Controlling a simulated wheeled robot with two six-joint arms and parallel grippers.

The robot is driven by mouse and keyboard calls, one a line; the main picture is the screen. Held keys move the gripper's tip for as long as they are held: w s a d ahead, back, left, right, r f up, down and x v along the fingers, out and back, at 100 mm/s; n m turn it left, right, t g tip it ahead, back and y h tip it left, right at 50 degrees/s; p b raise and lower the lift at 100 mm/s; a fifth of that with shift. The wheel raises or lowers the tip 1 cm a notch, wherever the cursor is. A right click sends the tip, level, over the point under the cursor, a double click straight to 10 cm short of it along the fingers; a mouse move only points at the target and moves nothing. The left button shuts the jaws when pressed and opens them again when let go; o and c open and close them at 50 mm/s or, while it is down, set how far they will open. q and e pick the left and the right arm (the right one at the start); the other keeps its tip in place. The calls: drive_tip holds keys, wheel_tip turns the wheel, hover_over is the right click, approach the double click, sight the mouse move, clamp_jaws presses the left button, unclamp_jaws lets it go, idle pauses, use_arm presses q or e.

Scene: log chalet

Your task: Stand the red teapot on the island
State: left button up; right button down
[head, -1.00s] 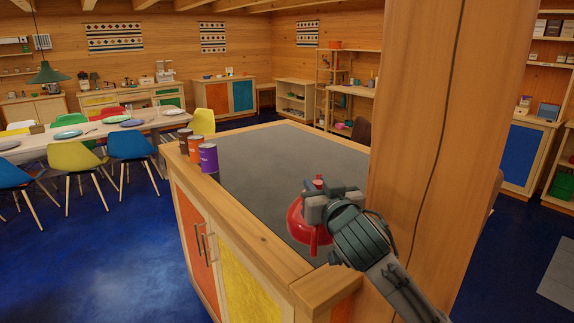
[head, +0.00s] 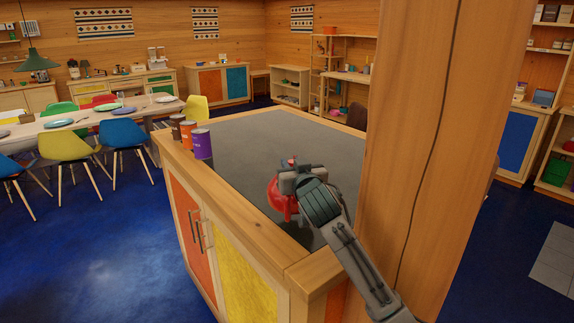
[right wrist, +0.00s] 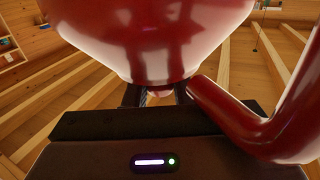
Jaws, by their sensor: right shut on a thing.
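The red teapot (head: 276,194) is at the near end of the island (head: 252,150), over its dark grey top. My right gripper (head: 292,170) is shut on the teapot at its upper part. In the right wrist view the red teapot (right wrist: 160,35) fills the upper part of the picture, with its spout or handle on the right. The gripper's fingers (right wrist: 158,95) meet the teapot below its body there. I cannot tell whether the teapot's base touches the island top. My left gripper is not in view.
A thick wooden post (head: 425,140) stands right of the island, close to my right arm. Several cans, including a purple can (head: 202,144), stand on the island's left edge. The middle of the island top is clear. Chairs and a dining table (head: 60,130) are at the left.

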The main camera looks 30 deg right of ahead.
drive_tip(key=x, duration=0.3)
drive_tip(key=shift+w+p, duration=0.35)
drive_tip(key=shift+p, duration=0.05)
drive_tip(key=shift+f, duration=0.15)
wheel_tip(320, 180, down, 3)
drive_tip(key=shift+f+p, duration=0.15)
drive_tip(key=shift+p, duration=0.6)
drive_tip(key=c, duration=1.2)
unclamp_jaws()
drive_tip(key=shift+f, duration=0.15)
drive_tip(key=shift+s, duration=0.1)
